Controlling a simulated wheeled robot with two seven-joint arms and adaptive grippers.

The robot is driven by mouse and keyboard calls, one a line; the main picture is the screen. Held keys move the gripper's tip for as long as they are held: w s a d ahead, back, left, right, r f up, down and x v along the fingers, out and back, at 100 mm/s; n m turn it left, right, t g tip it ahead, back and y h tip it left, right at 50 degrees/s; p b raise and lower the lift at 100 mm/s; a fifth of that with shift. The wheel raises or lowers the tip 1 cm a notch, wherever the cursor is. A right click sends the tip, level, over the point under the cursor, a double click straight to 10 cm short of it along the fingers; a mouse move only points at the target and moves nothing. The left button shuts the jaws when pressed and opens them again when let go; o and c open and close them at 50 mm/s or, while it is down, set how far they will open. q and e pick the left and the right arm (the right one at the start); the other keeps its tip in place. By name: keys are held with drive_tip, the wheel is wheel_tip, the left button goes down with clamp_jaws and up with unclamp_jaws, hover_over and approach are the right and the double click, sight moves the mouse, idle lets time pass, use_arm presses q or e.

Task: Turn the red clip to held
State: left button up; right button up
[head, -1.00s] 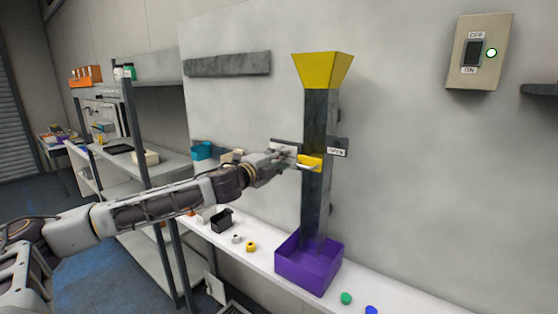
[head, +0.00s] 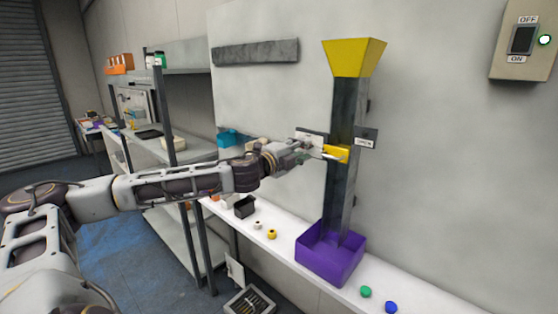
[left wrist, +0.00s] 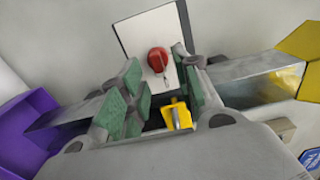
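A red knob-like part (left wrist: 157,60), which looks like the red clip, sits on a white plate (left wrist: 138,30) in the left wrist view. My left gripper (head: 303,151) is in front of the plate, beside the chute's yellow slide (head: 337,153). In the wrist view its green-padded fingers (left wrist: 156,75) are apart, with the red part showing between and beyond them. I see no contact. My right gripper is not in view.
A grey chute (head: 344,190) with a yellow funnel (head: 354,57) rises above a purple bin (head: 330,260). A wall switch box (head: 525,40) is at the upper right. Small caps and a black box (head: 244,207) lie on the white shelf.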

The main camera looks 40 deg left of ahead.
use_arm(q)
drive_tip(key=shift+s+d, duration=0.15)
drive_tip(key=shift+s, duration=0.8)
drive_tip(key=s, duration=0.8)
drive_tip(key=shift+s+a, duration=0.15)
drive_tip(key=shift+a, duration=0.25)
drive_tip(key=shift+f, duration=0.1)
idle(0.7)
